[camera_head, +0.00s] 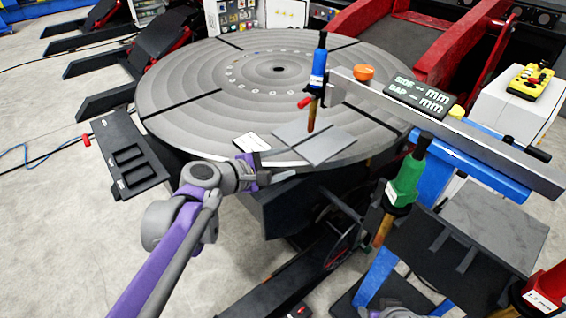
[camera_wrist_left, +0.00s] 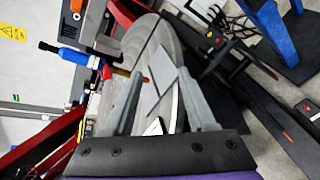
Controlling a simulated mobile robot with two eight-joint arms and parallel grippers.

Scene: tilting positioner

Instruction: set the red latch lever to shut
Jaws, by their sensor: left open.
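A small red lever-like part (camera_head: 305,102) sticks out to the left beside the blue-handled tool (camera_head: 319,75), which stands upright over the round grey turntable (camera_head: 190,100). It also shows as a red spot in the left wrist view (camera_wrist_left: 107,71). Another small red knob (camera_head: 86,140) is on the side of a black slotted box at the left. I cannot tell for sure which one is the latch lever, or its setting. My left gripper (camera_head: 272,176) is at the turntable's front rim, apart from both red parts. Its fingers (camera_wrist_left: 162,82) are spread and empty.
Two grey plates (camera_head: 325,146) and a white card (camera_head: 252,142) lie near the turntable's front edge. A grey beam (camera_head: 490,150) crosses at the right, with a green-handled tool (camera_head: 407,180) before it. The black slotted box (camera_head: 128,155) stands left of my arm.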

